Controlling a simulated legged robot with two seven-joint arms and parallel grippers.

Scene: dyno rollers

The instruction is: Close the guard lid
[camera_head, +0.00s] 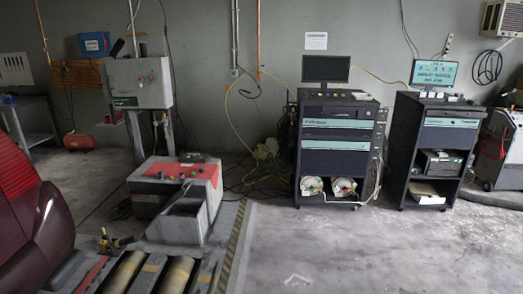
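A low grey and red machine box (178,190) stands on the floor left of centre, with buttons on its top. On its front is a grey box-shaped part (184,219) with a raised rim and a darker recessed top. I cannot tell for sure which part is the guard lid, or whether it is open. Two dark rollers with yellow bands (175,275) lie in the floor frame in front of the machine. Neither of my grippers shows in the head view.
A dark red car (30,215) fills the left edge. A grey control cabinet (138,83) stands behind the machine. Two dark equipment carts, one at the centre right (338,135) and one farther right (445,133), stand by the wall. The concrete floor (350,250) at the front right is clear.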

